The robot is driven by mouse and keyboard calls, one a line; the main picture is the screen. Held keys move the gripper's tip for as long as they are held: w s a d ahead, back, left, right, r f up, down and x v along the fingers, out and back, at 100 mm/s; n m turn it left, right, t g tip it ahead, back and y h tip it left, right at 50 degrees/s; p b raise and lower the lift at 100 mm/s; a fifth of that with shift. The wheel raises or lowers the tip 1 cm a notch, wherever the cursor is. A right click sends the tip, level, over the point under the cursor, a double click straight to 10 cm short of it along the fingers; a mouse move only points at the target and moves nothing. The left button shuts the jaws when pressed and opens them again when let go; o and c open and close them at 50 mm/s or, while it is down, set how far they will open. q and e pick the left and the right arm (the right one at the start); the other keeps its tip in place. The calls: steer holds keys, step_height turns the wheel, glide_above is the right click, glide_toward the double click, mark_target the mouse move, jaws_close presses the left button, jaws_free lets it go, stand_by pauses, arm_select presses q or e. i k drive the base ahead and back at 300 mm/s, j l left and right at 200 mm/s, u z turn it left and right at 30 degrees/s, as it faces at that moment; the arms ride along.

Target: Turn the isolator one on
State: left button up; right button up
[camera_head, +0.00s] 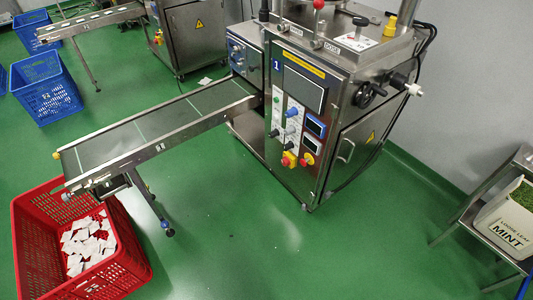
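A steel packing machine (345,110) marked with a blue label "1" (276,65) stands in the upper middle. Its front panel carries a dark screen (303,90), small buttons and two blue-framed displays. The switch position is too small to read. Neither of my grippers is in view.
A conveyor (150,130) slopes from the machine to a red crate (128,262) holding white teabags. Blue crates (45,88) and a second machine (193,35) stand at upper left. A metal table (470,222) with a mint tub (505,226) is at right. Green floor before the panel is clear.

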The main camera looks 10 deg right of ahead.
mark_target(285, 161)
steer(key=i+j+z, duration=0.1)
steer(key=j, duration=0.3)
steer(key=i+j, duration=0.15)
steer(key=j, duration=0.25)
steer(key=i+j+z, duration=0.15)
steer(key=j, duration=0.25)
steer(key=i+j, duration=0.1)
steer(key=j, duration=0.3)
steer(key=z, duration=0.05)
